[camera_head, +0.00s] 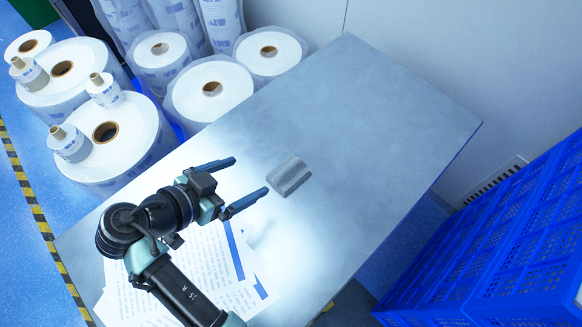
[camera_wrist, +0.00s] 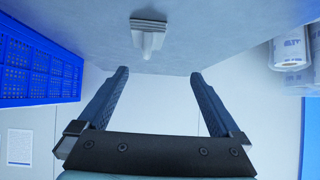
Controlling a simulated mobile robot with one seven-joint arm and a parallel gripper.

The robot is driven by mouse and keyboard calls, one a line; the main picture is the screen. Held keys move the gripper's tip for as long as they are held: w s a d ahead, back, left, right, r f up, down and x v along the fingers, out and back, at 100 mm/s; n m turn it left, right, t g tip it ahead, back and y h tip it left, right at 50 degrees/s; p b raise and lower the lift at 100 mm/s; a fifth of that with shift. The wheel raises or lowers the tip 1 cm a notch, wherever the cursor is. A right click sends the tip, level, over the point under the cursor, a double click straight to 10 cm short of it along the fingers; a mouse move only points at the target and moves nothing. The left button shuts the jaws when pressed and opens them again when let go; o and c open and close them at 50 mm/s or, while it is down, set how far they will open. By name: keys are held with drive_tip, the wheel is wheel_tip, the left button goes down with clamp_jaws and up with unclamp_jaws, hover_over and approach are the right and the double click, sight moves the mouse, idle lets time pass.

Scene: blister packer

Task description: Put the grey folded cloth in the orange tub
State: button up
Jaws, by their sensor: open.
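The grey folded cloth (camera_head: 289,176) lies on the metal table (camera_head: 370,110), near the middle of its top. It also shows in the wrist view (camera_wrist: 148,30), beyond the fingertips and near the top of the picture. My gripper (camera_head: 252,180) is open and empty, to the left of the cloth and apart from it. Its two fingers also show in the wrist view (camera_wrist: 158,75), spread wide with nothing between them. I see no orange tub in either view.
Printed paper sheets (camera_head: 190,270) lie on the table under my arm. Large white film rolls (camera_head: 210,90) stand beyond the table's left edge. Blue perforated crates (camera_head: 520,240) stand at the right, also in the wrist view (camera_wrist: 35,70). The table's far right part is clear.

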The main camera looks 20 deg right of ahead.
sight(289, 170)
drive_tip(key=shift+s+d+f+m+g+h, duration=0.35)
drive_tip(key=shift+s+d+f, duration=0.35)
drive_tip(key=shift+f, duration=0.25)
drive_tip(key=p+x, duration=0.1)
drive_tip(key=x, duration=0.4)
drive_tip(key=shift+w+d+f, duration=0.2)
drive_tip(key=shift+d, duration=0.1)
drive_tip(key=shift+p+x, duration=1.15)
drive_tip(key=shift+x, duration=1.85)
drive_tip(key=shift+r, duration=0.1)
drive_tip(key=c, duration=1.3)
drive_tip(key=shift+r, duration=0.1)
